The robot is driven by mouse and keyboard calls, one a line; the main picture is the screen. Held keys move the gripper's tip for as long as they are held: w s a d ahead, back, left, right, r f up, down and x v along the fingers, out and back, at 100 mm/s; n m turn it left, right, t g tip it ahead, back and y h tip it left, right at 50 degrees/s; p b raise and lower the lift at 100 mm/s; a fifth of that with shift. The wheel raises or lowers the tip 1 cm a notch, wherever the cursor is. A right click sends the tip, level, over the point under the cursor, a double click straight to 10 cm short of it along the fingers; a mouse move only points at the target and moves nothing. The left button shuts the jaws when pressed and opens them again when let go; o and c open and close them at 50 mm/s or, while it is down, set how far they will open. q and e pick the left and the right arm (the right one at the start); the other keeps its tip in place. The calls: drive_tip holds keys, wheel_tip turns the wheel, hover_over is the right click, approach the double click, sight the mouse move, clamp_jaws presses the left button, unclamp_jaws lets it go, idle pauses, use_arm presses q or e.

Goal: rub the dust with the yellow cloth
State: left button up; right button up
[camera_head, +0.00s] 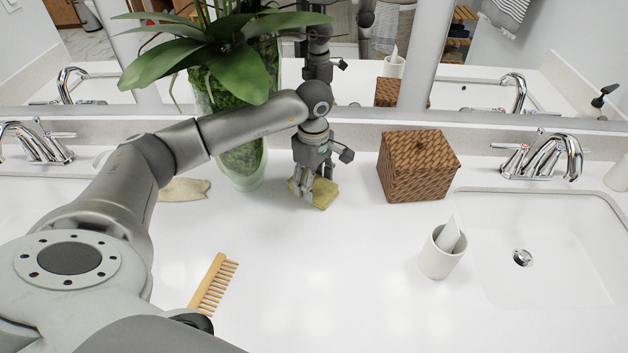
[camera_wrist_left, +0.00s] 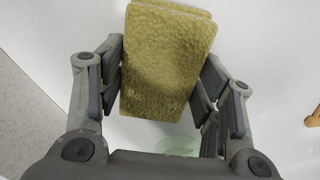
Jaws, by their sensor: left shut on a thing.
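The yellow cloth (camera_head: 325,193) is a thick folded pad on the white counter between the plant vase and the woven box. My left gripper (camera_head: 306,190) points down and is shut on it. In the left wrist view the cloth (camera_wrist_left: 168,60) sits between the two fingers of the gripper (camera_wrist_left: 160,90), its textured face showing. A flat beige patch (camera_head: 184,190) lies on the counter left of the vase, partly hidden by my left arm. I cannot tell whether it is the dust. No other dust shows clearly. My right gripper is not in view.
A green glass vase (camera_head: 243,178) with a leafy plant stands close left of the gripper. The woven box (camera_head: 418,165), white cup (camera_head: 441,254), sink (camera_head: 560,235) and faucet (camera_head: 545,157) are to the right. A wooden comb (camera_head: 213,284) lies in front. The middle counter is clear.

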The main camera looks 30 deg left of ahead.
use_arm(q)
wheel_tip(320, 180, up, 5)
drive_tip(key=p, duration=0.3)
drive_tip(key=shift+r, duration=0.3)
drive_tip(key=shift+r, duration=0.1)
drive_tip(key=shift+r+p, duration=0.7)
drive_tip(key=shift+r, duration=0.75)
